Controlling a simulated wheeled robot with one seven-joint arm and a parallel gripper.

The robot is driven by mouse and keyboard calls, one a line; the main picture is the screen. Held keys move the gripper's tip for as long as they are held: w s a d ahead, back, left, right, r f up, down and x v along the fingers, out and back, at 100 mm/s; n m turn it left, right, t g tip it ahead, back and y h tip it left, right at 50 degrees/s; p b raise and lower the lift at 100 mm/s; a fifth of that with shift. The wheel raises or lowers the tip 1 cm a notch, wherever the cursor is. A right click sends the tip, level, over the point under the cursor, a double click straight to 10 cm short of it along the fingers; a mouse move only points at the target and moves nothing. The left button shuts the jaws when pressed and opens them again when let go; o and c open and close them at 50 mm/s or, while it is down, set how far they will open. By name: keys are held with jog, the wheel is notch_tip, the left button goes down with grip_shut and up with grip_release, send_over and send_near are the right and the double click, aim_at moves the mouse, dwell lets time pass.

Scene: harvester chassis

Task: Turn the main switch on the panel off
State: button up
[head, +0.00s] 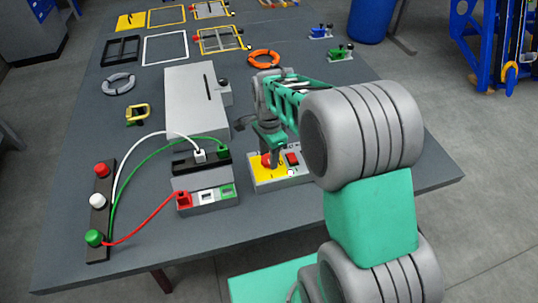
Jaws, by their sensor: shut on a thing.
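The panel (262,179) is a small pale box with a yellow plate, on the table in front of my arm. A red rotary knob, the main switch (265,161), stands on the yellow plate and is partly hidden by my fingers. A red rocker button (292,158) is on the panel's right part. My gripper (272,156) points down over the panel and is shut on the red knob. The knob's exact turn angle cannot be told from here.
A grey box with red, white and green sockets (207,197) stands left of the panel, with cables to a strip of coloured plugs (99,210). A large light grey box (190,105) is behind. An orange ring (263,59) lies farther back. The table's front right is clear.

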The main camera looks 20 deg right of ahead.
grip_shut()
jog(key=shift+n, duration=0.4)
jog(key=n+b, duration=0.1)
jog(key=n, duration=0.1)
jog(key=shift+w+n, duration=0.1)
jog(key=shift+n, duration=0.3)
jog(key=n+b, duration=0.1)
jog(key=n, duration=0.3)
jog(key=shift+a, duration=0.1)
jog(key=n, duration=0.5)
jog(key=shift+w+n+b, duration=0.1)
jog(key=shift+n+b, duration=0.25)
jog(key=shift+n, duration=0.05)
jog(key=shift+a+r+n, duration=0.1)
jog(key=shift+a+n, duration=0.05)
jog(key=shift+n, duration=2.15)
